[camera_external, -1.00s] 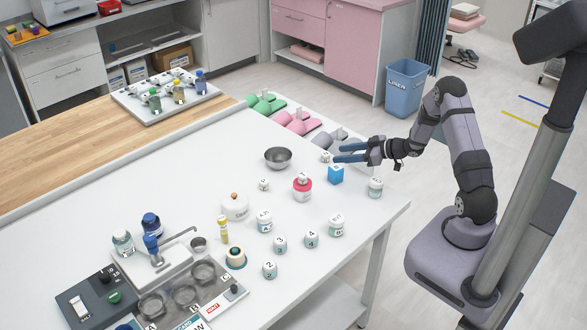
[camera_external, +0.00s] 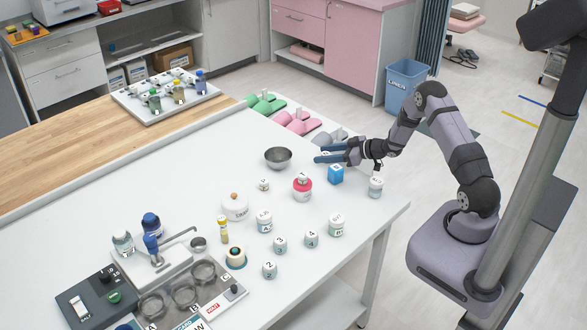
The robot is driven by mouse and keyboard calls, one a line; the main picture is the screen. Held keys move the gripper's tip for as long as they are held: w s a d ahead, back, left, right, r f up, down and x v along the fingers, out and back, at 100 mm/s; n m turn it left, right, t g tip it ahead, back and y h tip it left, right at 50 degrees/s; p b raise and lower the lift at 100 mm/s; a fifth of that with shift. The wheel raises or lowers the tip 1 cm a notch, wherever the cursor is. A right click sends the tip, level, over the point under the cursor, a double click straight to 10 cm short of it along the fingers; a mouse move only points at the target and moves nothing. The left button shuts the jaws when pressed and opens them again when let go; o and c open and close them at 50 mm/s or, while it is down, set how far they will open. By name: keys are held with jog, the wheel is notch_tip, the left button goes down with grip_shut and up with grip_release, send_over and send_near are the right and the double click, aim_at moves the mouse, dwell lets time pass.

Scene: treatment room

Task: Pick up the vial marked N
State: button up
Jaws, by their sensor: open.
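My gripper (camera_external: 318,155) is open at the far right part of the white table, fingers pointing left. A small white vial (camera_external: 326,153) shows between or just behind the fingers, mostly hidden; I cannot read its mark or tell whether the fingers touch it. Other small labelled vials stand upright: one left of the red-collared jar (camera_external: 264,184), one at the right edge (camera_external: 375,187), and several nearer the front, including one with an A (camera_external: 265,222), a 3 (camera_external: 280,245), a 4 (camera_external: 311,239) and a 2 (camera_external: 269,269). I cannot read an N on any.
A rack with vials (camera_external: 165,98) is farther back. The table's right edge is close.

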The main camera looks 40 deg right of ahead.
aim_at(326, 154)
jog(key=c, duration=1.1)
jog(key=shift+r+b, duration=0.55)
jog(key=shift+r, duration=4.45)
